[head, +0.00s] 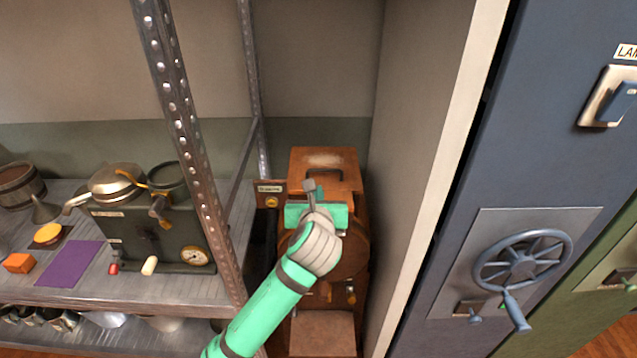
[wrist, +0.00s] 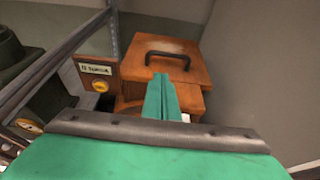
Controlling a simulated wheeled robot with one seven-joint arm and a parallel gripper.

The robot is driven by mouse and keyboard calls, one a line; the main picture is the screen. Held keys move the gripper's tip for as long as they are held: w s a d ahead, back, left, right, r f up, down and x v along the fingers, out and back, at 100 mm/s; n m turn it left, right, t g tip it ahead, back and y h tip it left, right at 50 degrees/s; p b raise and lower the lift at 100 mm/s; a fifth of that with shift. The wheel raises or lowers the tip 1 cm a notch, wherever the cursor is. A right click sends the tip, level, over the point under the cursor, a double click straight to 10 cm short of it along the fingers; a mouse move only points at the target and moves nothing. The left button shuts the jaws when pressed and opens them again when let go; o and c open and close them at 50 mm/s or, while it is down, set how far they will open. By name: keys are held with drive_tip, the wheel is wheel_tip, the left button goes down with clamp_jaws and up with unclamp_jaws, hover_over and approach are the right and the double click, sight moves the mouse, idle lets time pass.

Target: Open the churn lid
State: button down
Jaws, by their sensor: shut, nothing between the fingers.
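The wooden churn (head: 351,188) stands between the metal shelf and the tall cabinet. Its square wooden lid (wrist: 188,60) lies flat and closed on top, with a dark bar handle (wrist: 167,58) on it. A worn pale patch shows on the lid (head: 325,160) in the head view. My green gripper (head: 309,187) is in front of the lid's near side, shut and empty. In the wrist view the closed fingers (wrist: 161,80) point at the lid near the handle; I cannot tell whether they touch it. My arm hides much of the churn's front.
A perforated shelf post (head: 178,95) stands left of the churn, and a pale cabinet side (head: 425,130) is close on the right. A labelled wooden plate with a yellow knob (head: 271,201) sticks out at the left. A handwheel (head: 522,262) is farther right.

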sight(317, 181)
drive_tip(key=x, duration=0.9)
drive_tip(key=shift+w+f, duration=0.1)
drive_tip(key=shift+w, duration=0.25)
